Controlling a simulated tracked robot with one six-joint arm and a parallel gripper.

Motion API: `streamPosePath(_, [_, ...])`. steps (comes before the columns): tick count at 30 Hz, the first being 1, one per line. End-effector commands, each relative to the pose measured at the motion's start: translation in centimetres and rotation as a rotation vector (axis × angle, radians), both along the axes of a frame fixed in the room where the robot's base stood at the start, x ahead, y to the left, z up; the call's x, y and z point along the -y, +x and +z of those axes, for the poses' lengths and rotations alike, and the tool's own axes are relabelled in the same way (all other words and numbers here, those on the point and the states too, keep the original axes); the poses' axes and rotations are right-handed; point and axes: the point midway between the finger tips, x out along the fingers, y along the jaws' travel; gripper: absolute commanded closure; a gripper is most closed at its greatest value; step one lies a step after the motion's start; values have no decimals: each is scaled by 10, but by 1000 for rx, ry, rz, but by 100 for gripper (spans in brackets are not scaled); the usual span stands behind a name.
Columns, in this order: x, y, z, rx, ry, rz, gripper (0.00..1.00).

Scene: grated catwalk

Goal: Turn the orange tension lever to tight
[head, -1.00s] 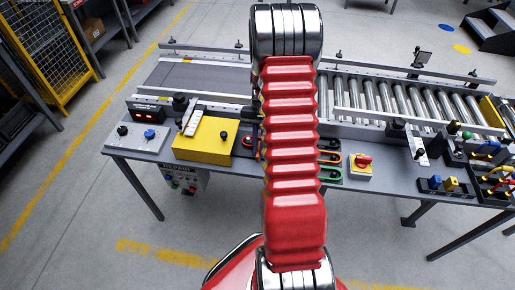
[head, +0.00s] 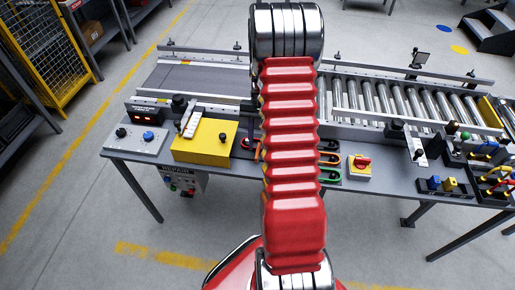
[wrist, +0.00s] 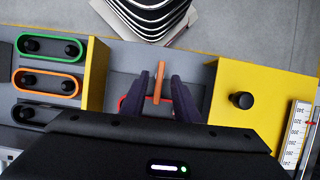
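The orange tension lever (wrist: 158,82) shows in the wrist view as a narrow orange bar, standing between two yellow blocks. My gripper (wrist: 158,92) is open, with one dark finger on each side of the lever. A gap shows between the lever and each finger. The lever's lower part and any tight or loose marking are hidden behind the gripper body. In the head view my red arm covers most of this spot on the bench; only the dark edge of my gripper (head: 250,125) shows beside it.
A yellow box with a black knob (wrist: 243,100) stands close right of my gripper in the wrist view. A yellow wall (wrist: 95,75) stands left, with green and orange belt loops (wrist: 47,82) beyond it.

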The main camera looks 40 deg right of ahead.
Motion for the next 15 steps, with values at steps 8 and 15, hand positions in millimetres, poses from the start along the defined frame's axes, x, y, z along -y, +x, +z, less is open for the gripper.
streamPosePath(8, [16,12,46,3,-2,0,72])
streamPosePath(15, [28,21,82,1,-1,0,72])
